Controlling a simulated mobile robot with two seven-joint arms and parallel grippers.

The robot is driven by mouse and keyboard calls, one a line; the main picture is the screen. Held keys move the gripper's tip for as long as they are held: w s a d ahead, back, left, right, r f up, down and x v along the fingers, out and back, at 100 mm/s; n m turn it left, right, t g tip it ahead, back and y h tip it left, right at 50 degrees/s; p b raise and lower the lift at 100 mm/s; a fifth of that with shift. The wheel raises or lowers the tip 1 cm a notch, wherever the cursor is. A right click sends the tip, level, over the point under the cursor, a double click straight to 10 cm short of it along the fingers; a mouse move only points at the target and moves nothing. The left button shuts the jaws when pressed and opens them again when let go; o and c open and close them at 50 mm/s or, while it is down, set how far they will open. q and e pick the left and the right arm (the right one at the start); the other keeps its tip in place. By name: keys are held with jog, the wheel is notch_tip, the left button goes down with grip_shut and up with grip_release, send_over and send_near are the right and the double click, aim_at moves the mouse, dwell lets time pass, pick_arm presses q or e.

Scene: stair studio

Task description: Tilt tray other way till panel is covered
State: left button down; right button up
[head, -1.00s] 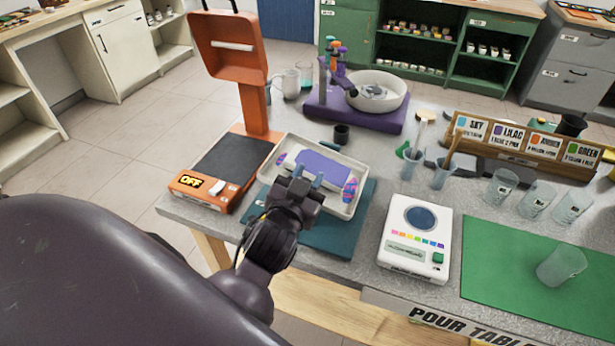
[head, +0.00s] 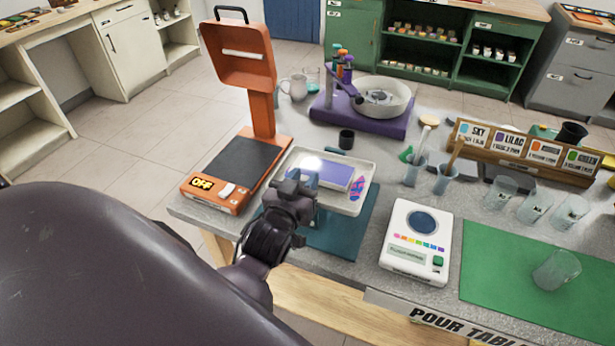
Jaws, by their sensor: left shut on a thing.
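The white tray (head: 355,207) sits over a teal mat (head: 333,240) at the near left of the table, and appears tilted. A panel (head: 338,176) lies in it, mostly purple on top with a paler, shiny left end. A pink and purple patch (head: 358,187) shows at the tray's right side. My left gripper (head: 293,185) is shut at the tray's near left side; the fingers hide the exact grip and part of the panel. My right gripper is not in the head view.
An orange lamp-like stand (head: 240,60) with a dark bed and an OFF display is left of the tray. A white device (head: 417,240) and a green mat (head: 535,285) are to the right. Cups (head: 500,192) and a purple stand (head: 375,122) are behind.

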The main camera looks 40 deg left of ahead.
pick_arm(q)
jog(key=shift+s+a+n+p, duration=0.2)
jog(key=shift+a+n+p, duration=0.8)
jog(key=shift+n+p, duration=0.15)
jog(key=shift+a+f+n, duration=0.15)
jog(key=shift+a+n, duration=0.1)
jog(key=shift+n, duration=0.2)
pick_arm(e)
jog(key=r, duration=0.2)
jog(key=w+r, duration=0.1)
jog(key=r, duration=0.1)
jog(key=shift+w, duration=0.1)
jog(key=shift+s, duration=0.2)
pick_arm(q)
jog(key=shift+a+p, duration=0.1)
jog(key=shift+p, duration=0.2)
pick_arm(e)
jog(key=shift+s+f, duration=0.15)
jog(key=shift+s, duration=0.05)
pick_arm(q)
jog(key=c, duration=0.9)
grip_release()
jog(key=shift+f, duration=0.1)
jog(key=shift+c, duration=0.2)
jog(key=shift+o, duration=0.5)
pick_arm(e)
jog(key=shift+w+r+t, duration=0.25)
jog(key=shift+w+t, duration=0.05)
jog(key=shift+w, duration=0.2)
